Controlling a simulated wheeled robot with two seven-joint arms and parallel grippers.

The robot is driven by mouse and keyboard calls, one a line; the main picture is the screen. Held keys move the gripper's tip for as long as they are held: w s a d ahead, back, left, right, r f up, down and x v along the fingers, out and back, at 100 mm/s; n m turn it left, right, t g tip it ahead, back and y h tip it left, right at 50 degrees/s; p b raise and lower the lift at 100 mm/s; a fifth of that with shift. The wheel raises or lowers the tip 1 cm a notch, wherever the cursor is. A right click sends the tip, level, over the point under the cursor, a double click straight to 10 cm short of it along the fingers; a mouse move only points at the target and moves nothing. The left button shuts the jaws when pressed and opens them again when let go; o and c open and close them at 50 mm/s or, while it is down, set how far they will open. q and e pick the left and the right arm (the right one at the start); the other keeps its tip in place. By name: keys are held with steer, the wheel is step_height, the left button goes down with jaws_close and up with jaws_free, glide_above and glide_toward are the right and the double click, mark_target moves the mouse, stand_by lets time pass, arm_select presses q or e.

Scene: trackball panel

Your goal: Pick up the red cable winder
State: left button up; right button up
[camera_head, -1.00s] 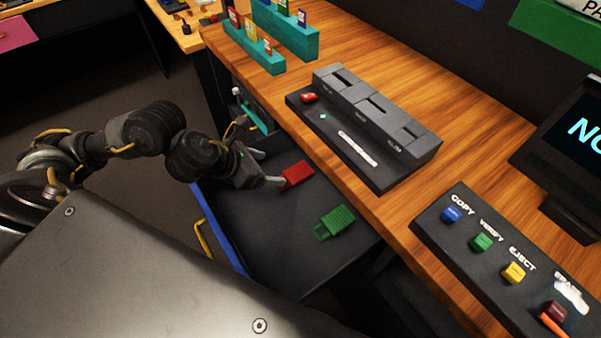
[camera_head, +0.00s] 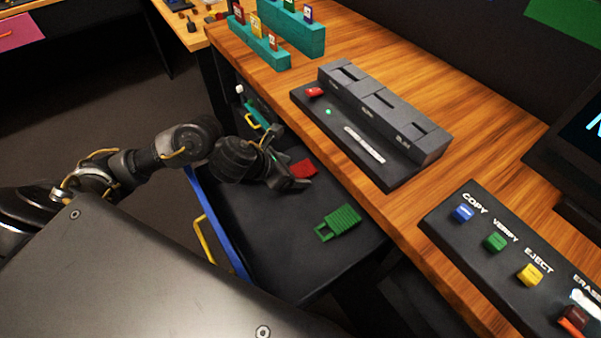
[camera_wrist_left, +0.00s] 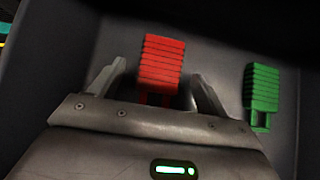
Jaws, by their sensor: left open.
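The red cable winder (camera_head: 305,168) lies in the open dark drawer under the wooden desk, partly hidden by my left gripper in the head view. In the left wrist view the red winder (camera_wrist_left: 162,66) shows ribbed, with its lower end between the two fingers. My left gripper (camera_head: 300,184) is open, its fingers apart on either side of the winder; it also shows in the left wrist view (camera_wrist_left: 158,82). I cannot tell whether a finger touches the winder. My right gripper is not in view.
A green cable winder (camera_head: 338,223) lies in the drawer (camera_head: 275,255), to the right of the red one; it also shows in the left wrist view (camera_wrist_left: 262,92). The desk edge (camera_head: 350,192) overhangs the drawer's far side. A slotted grey device (camera_head: 385,110) and a button panel (camera_head: 490,240) stand on the desk.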

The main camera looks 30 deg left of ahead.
arm_select(q)
steer(key=shift+w+d+f, duration=0.2)
steer(key=shift+w+f, duration=0.15)
steer(key=shift+f, duration=0.05)
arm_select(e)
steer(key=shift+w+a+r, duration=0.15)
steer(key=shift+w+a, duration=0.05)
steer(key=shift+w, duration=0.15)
arm_select(q)
steer(key=c, duration=1.1)
steer(key=shift+r, duration=0.1)
